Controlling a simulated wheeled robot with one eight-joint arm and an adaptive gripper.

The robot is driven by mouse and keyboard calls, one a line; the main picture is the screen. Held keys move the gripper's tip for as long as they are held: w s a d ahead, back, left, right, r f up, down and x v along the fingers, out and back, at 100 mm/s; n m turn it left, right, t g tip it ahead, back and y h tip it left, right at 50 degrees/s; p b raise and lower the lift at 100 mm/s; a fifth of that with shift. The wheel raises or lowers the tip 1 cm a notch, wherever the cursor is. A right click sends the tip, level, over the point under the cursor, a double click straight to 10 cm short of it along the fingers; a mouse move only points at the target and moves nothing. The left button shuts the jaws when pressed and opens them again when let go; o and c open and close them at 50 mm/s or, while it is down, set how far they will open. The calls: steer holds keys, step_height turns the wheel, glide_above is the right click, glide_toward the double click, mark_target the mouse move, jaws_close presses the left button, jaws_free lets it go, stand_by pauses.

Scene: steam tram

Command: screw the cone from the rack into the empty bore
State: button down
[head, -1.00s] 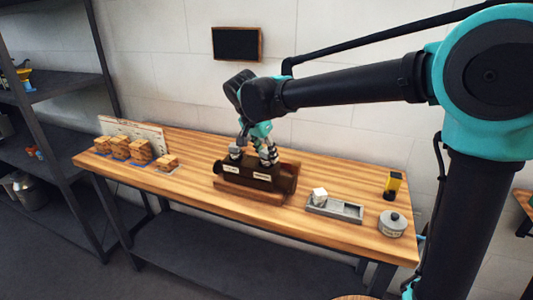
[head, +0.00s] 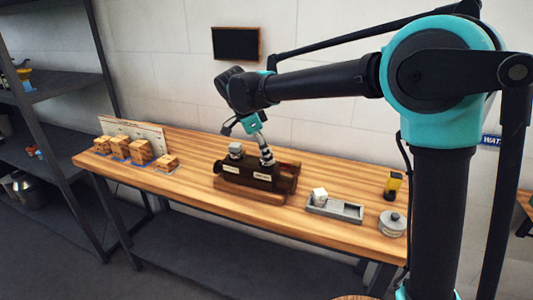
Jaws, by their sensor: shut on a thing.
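A dark block (head: 245,176) with two pale labels sits on a brown wooden base (head: 248,197) mid-bench. A grey metal piece (head: 235,149) stands upright on its left end. My gripper (head: 267,158) is above the right part of the block, its teal palm tilted and its fingers pointing down to the right. It is shut on a small grey piece, apparently the cone, at the block's top. The fingers hide most of this piece and the bore under it. I cannot tell how deep the piece sits. I cannot make out the rack clearly.
Several wooden blocks (head: 140,151) stand at the bench's left end before a pale board (head: 135,133). A grey tray (head: 345,211) with a white cube, a yellow-black device (head: 392,185) and a lidded grey pot (head: 392,223) stand at the right. Bare bench lies between.

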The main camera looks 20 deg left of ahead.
steer(key=shift+m+g+h, duration=0.3)
steer(key=shift+m+g, duration=0.2)
steer(key=shift+m, duration=0.8)
steer(key=c, duration=0.9)
jaws_free()
steer(key=o, duration=0.6)
steer(key=shift+r, duration=0.55)
steer(key=shift+r, duration=0.35)
steer(key=shift+r, duration=0.45)
